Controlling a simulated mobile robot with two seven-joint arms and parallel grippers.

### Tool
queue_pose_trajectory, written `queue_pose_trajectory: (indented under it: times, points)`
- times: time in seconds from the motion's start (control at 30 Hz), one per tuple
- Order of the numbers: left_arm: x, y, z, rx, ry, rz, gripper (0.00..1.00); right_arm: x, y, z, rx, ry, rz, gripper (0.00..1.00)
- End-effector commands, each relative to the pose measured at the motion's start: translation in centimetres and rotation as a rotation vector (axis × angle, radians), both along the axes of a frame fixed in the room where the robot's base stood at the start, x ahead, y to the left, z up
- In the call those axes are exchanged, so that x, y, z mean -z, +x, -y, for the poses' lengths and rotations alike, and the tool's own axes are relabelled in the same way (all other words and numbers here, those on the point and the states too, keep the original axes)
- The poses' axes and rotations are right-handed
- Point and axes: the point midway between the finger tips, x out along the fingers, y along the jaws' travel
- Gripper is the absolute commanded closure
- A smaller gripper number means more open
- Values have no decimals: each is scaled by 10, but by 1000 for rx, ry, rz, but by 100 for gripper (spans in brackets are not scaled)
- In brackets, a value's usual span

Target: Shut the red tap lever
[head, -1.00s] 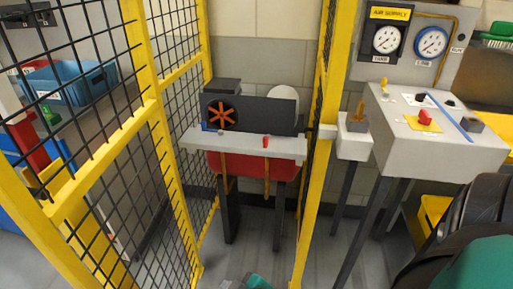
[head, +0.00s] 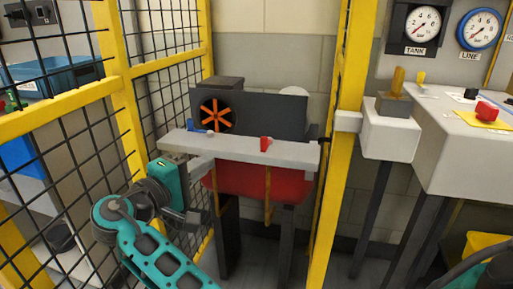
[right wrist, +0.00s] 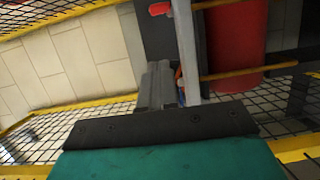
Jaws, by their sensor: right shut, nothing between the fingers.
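The red tap lever (head: 265,143) stands up on the light grey beam (head: 240,149) in front of a dark panel. It also shows at the top edge of the right wrist view (right wrist: 160,8). My right gripper (head: 201,166) is shut and empty, near the left part of the beam and left of the red lever, apart from it. Its grey fingers also show in the right wrist view (right wrist: 158,82), overlapping the dark panel beside the beam. My left gripper is out of view.
A blue lever (head: 200,128) and an orange handwheel (head: 216,112) sit left of the red lever. A red tank (head: 262,182) hangs below. Yellow-framed mesh fencing (head: 125,95) stands left, a yellow post (head: 340,170) right. A grey console (head: 465,150) lies beyond the post.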

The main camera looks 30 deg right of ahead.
Motion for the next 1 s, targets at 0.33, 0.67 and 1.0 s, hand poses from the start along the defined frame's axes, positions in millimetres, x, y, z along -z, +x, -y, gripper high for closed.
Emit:
queue_pose_trajectory:
  times: [0.33, 0.67, 1.0]
  points:
    - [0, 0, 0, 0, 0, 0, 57, -2, 0, -1, 4, -2, 3, 100]
    - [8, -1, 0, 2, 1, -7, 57, 1, 13, 34, 7, -3, 5, 100]
    - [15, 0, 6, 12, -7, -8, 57, 3, 37, 100, 6, -2, 5, 100]
